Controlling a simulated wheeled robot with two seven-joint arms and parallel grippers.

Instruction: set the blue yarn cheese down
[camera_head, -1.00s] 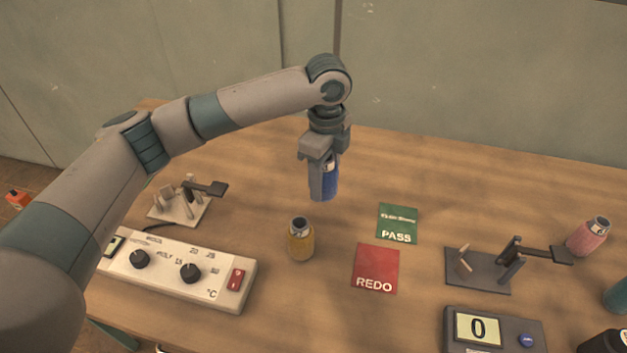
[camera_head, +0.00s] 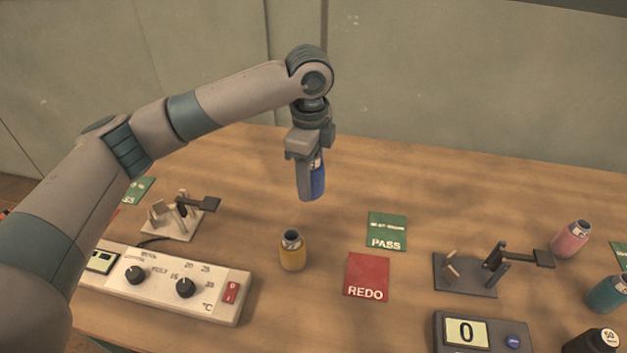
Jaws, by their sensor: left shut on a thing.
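My left gripper (camera_head: 306,188) is shut on the blue yarn cheese (camera_head: 318,180), which hangs upright, partly hidden behind the near finger. It shows over the table (camera_head: 340,330), behind the yellow yarn cheese (camera_head: 292,251). I cannot tell exactly how high it is above the wood. The green PASS card (camera_head: 387,231) and the red REDO card (camera_head: 367,277) lie flat to the right. My right gripper is not in view.
A white control box (camera_head: 160,285) with knobs and a light stand (camera_head: 172,221) are at the left. A dark stand (camera_head: 465,275), a counter box (camera_head: 481,335), and pink (camera_head: 570,239), teal (camera_head: 607,294) and black (camera_head: 592,341) yarn cheeses are at the right. Bare wood lies behind the cards.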

